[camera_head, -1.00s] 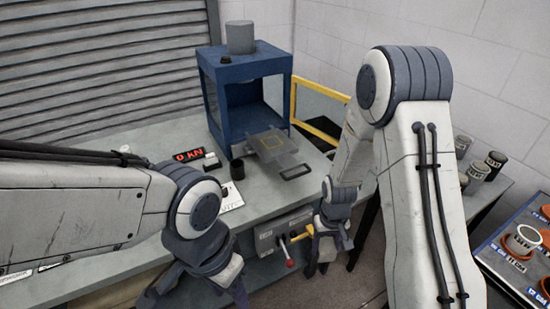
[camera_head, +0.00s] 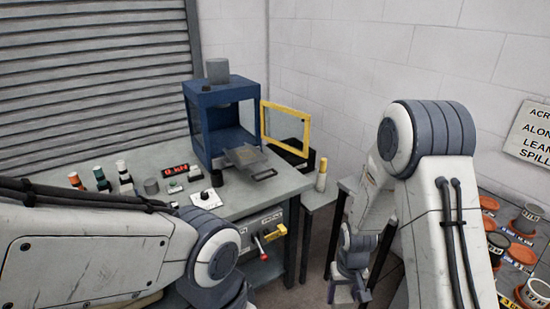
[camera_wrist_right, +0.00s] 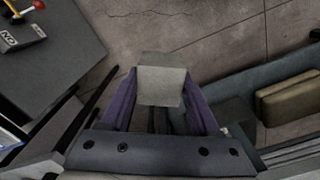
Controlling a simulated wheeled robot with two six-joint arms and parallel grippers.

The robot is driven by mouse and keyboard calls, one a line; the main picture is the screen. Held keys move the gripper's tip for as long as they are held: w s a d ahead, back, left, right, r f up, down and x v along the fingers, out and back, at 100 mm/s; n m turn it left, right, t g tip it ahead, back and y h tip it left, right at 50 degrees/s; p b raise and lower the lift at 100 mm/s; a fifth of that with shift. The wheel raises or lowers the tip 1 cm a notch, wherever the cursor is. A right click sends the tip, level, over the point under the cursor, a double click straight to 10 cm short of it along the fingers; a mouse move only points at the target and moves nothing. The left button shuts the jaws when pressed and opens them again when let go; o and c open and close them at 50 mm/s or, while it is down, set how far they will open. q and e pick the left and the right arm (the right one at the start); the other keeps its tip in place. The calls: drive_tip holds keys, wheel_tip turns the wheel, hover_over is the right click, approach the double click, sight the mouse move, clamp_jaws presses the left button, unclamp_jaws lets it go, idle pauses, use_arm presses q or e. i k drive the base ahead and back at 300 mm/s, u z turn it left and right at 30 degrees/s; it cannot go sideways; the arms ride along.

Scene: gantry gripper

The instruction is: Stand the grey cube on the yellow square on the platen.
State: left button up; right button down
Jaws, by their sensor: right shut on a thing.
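The grey cube (camera_wrist_right: 160,85) is between the purple fingers of my right gripper (camera_wrist_right: 161,95) in the right wrist view, shut on it and held above the floor. In the head view my right gripper (camera_head: 348,288) hangs low, in front of and to the right of the bench. The platen (camera_head: 247,157) sticks out of the front of the blue press, apart from the gripper. Its yellow square is too faint to make out clearly now. My left arm crosses the lower left; its gripper is cut off by the bottom edge.
The blue press (camera_head: 225,120) stands on the grey bench (camera_head: 240,195), its yellow-framed door (camera_head: 286,130) swung open to the right. Several bottles and a red display (camera_head: 176,169) are left of it. Several pots (camera_head: 530,217) stand at the right. Floor shows between bench and right arm.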

sight(246, 154)
drive_tip(key=z, duration=0.65)
drive_tip(key=i, duration=1)
drive_tip(key=u, duration=0.4)
